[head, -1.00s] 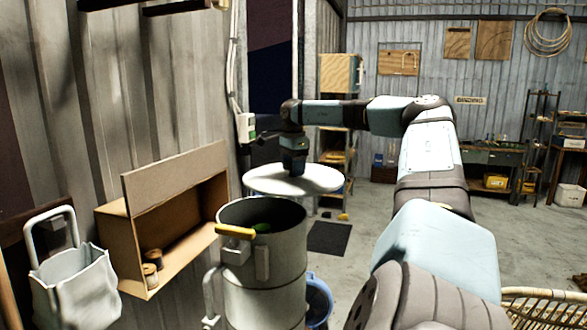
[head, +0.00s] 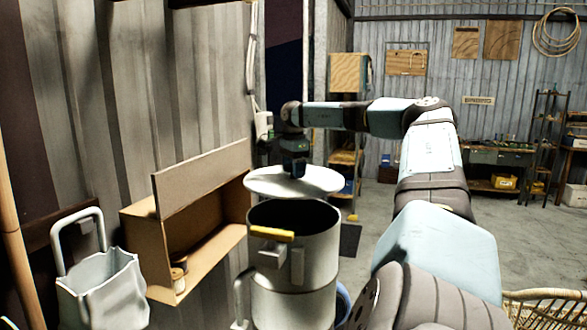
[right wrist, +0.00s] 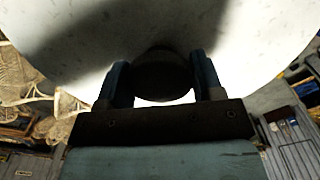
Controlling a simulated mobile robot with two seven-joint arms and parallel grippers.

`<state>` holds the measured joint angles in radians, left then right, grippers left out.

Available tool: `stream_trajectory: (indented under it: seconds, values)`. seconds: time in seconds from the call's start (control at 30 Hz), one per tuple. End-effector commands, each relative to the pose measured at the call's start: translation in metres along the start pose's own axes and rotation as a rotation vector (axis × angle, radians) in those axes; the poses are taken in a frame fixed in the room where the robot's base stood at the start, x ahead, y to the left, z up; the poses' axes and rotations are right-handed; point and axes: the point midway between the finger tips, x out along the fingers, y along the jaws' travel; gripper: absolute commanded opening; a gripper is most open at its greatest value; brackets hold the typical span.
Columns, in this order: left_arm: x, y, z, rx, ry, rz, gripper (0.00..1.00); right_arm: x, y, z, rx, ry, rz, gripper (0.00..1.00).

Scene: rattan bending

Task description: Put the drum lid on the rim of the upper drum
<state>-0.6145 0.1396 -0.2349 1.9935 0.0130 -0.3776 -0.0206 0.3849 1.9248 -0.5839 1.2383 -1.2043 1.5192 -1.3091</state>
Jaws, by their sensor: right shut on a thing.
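The drum lid (head: 270,181) is a pale round disc, held roughly level just above and behind the upper drum in the head view. My right gripper (head: 293,168) is shut on the lid's knob from above. In the right wrist view the lid (right wrist: 240,40) fills the top, and the dark knob (right wrist: 162,75) sits between the two fingers of my right gripper (right wrist: 162,88). The upper drum (head: 325,255) is a grey metal cylinder with an open top, a dark inside and a yellow handle (head: 272,234). Its far rim is close to the lid's near edge. My left gripper is out of view.
A cardboard-coloured wall box (head: 150,250) with small spools hangs left of the drum. A pale bag (head: 100,290) with a loop handle is at lower left. A wicker basket (head: 545,305) is at lower right. The floor (head: 400,215) behind the drum is mostly clear.

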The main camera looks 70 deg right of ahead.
Motion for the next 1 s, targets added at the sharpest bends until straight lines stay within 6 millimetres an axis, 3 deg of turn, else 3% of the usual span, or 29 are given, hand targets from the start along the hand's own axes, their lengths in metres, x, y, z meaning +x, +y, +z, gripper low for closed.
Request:
stream_trajectory:
  seconds: [0.53,0.8,1.0]
  values:
    - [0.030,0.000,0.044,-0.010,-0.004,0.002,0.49,0.065,0.000,0.000,-0.001,-0.001,-0.003,0.16]
    - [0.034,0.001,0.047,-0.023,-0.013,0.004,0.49,0.088,0.000,0.000,0.000,-0.001,-0.002,0.16]
    - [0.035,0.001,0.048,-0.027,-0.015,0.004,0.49,0.094,0.000,0.000,0.001,0.000,-0.002,0.16]
